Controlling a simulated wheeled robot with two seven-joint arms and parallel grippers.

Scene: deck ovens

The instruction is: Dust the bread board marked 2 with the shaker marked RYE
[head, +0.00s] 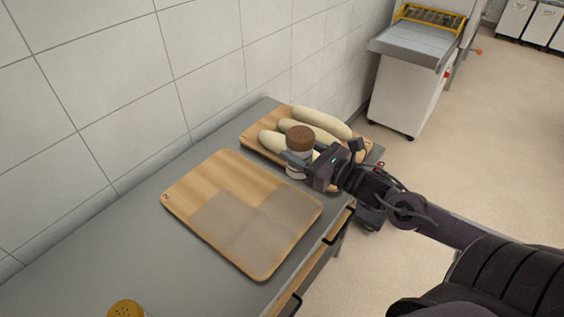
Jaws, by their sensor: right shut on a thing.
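The bread board (205,180) with a small mark that looks like a 2 at its left corner lies flat on the grey counter. A pale greyish dusted patch (250,232) covers its nearer and right-hand part, and its far left part is bare wood. My right gripper (301,164) is shut on a shaker (300,140) with a brown lid and pale body. It holds the shaker upright near the far right end of this board, in front of the loaves. The shaker's label cannot be read. My left gripper is not in view.
A second wooden board (250,143) with several pale loaves (322,122) lies behind the held shaker. A yellow-lidded shaker (126,309) stands at the bottom edge. A tiled wall (110,90) borders the counter (110,245). A white machine (405,90) stands beyond.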

